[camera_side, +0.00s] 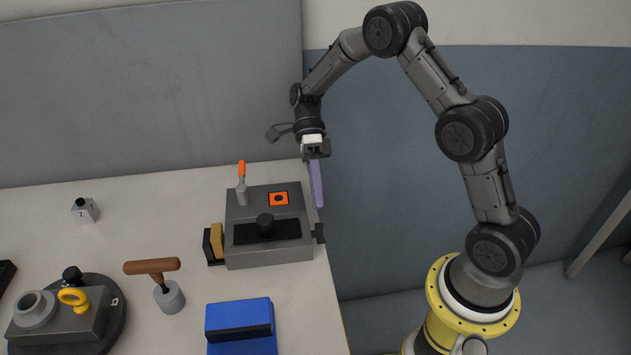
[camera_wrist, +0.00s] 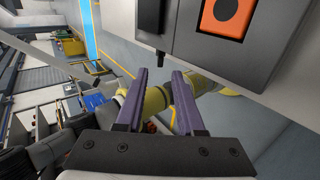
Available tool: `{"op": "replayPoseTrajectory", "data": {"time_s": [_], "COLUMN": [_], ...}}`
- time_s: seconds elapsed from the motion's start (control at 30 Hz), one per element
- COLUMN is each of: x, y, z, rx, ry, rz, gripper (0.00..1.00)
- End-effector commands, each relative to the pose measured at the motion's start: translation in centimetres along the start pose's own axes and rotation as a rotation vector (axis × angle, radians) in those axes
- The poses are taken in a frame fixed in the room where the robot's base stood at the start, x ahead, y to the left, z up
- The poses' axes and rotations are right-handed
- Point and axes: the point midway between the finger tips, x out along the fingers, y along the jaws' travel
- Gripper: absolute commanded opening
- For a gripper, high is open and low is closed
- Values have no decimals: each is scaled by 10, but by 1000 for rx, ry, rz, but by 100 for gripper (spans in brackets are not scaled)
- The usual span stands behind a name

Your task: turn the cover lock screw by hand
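A grey box (camera_side: 268,254) with a dark top inset stands near the table's right edge. I cannot tell for sure which part is the cover lock screw. My gripper (camera_side: 318,204) hangs above the box's right edge, its purple fingers pointing down, apart from the box. In the wrist view the two fingers (camera_wrist: 159,76) are spread with nothing between them. A small black piece (camera_wrist: 160,57) at the box's edge shows beyond their tips, in line with the gap.
The box has an orange square (camera_side: 279,198) and an orange-tipped lever (camera_side: 242,175). Right of the table is open.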

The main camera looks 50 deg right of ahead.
Motion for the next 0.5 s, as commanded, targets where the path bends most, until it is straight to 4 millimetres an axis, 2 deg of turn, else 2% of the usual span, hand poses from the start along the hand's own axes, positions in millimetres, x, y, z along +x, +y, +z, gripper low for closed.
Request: {"op": "replayPoseTrajectory", "data": {"time_s": [0.33,0.5], "x": [39,37], "y": [0,0], "z": [0,0], "rx": [0,0], "ry": [1,-1], "rz": [1,-1], "gripper": [37,37]}}
